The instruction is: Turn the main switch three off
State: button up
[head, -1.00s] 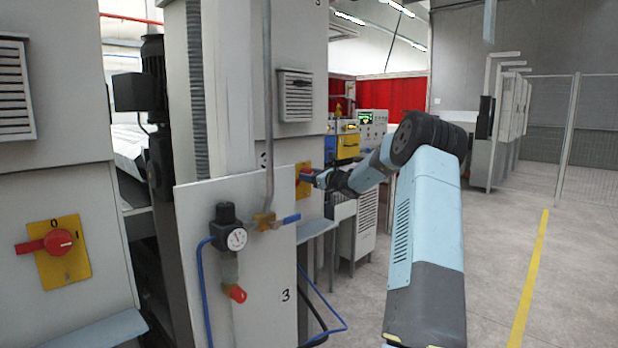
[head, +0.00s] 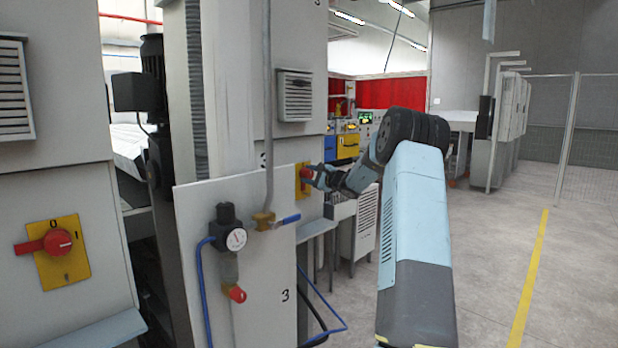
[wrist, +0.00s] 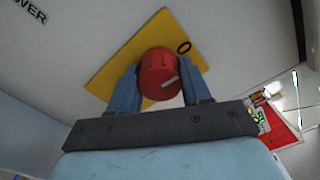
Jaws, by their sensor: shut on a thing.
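The main switch is a red round knob (wrist: 158,68) on a yellow plate (wrist: 117,72), fixed to the grey cabinet wall. In the wrist view, a black "0" is printed on the plate to the upper right of the knob. A pale line on the knob's face slants toward the lower right. My gripper (wrist: 160,84) has one finger on each side of the knob and is shut on it. In the head view, the red knob (head: 304,174) shows small at my gripper (head: 312,177), and the yellow plate is partly hidden.
A similar red switch (head: 58,242) on a yellow plate is on the near left cabinet. A panel marked 3 carries a pressure gauge (head: 236,239) and a blue-handled valve (head: 287,221), left of my gripper. Open floor (head: 490,270) with a yellow line lies to the right.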

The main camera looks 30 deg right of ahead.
jog(key=shift+a+f+n, duration=0.3)
jog(key=shift+n, duration=0.2)
jog(key=o, duration=0.7)
jog(key=shift+s, duration=0.1)
jog(key=o, duration=0.4)
jog(key=shift+d+r, duration=0.1)
jog(key=shift+r, duration=0.1)
jog(key=shift+c, duration=0.2)
jog(key=shift+s+d, duration=0.25)
jog(key=shift+s, duration=0.15)
jog(key=v, duration=1.2)
jog(key=shift+s, duration=0.4)
